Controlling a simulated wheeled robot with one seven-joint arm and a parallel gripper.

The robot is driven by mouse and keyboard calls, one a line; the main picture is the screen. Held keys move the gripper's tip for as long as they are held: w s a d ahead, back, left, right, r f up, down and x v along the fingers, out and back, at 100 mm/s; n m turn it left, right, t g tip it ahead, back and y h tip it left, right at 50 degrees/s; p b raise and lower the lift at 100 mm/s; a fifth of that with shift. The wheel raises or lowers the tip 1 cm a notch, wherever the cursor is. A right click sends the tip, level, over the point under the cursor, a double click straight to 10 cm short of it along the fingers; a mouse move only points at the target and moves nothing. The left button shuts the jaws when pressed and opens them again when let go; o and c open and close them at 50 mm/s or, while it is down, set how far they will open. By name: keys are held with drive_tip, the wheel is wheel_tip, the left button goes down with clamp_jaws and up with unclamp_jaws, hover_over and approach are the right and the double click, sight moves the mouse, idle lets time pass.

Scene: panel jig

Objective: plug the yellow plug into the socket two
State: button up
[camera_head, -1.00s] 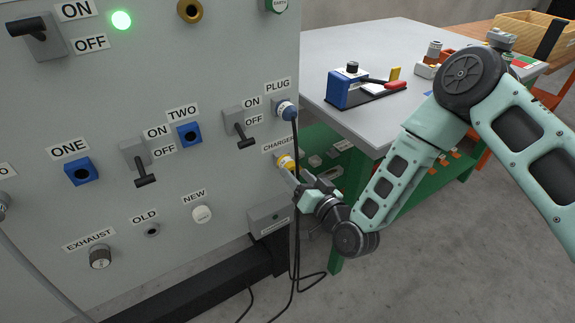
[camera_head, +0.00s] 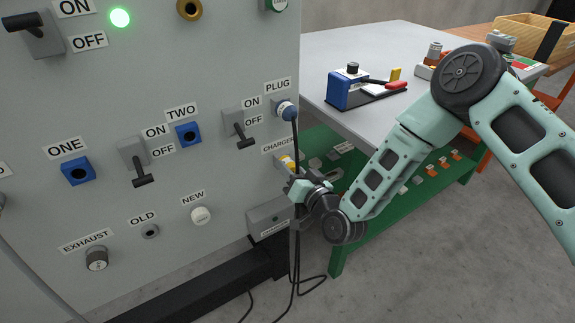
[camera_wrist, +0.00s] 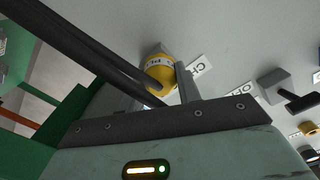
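The yellow plug (camera_head: 286,162) sits in the CHARGER holder on the panel's right edge. In the wrist view the plug (camera_wrist: 160,72) shows between the fingers of my gripper (camera_wrist: 160,88), its right side against or very near the right finger. I cannot tell whether the fingers press on it. In the head view my gripper (camera_head: 294,180) is right at the plug and hides part of it. Socket two (camera_head: 188,134) is a blue socket under the TWO label, to the upper left of the plug, with nothing in it.
A blue plug (camera_head: 285,108) sits in the PLUG socket above, its black cable hanging past my gripper. A black cable (camera_wrist: 85,45) crosses the wrist view. The switch (camera_head: 239,128) stands out between socket two and the plugs. The table (camera_head: 365,50) is at right.

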sight(293, 171)
drive_tip(key=shift+s+d, duration=0.4)
drive_tip(key=shift+s, duration=0.2)
idle(0.6)
drive_tip(key=shift+p+v, duration=0.3)
drive_tip(key=shift+v, duration=0.9)
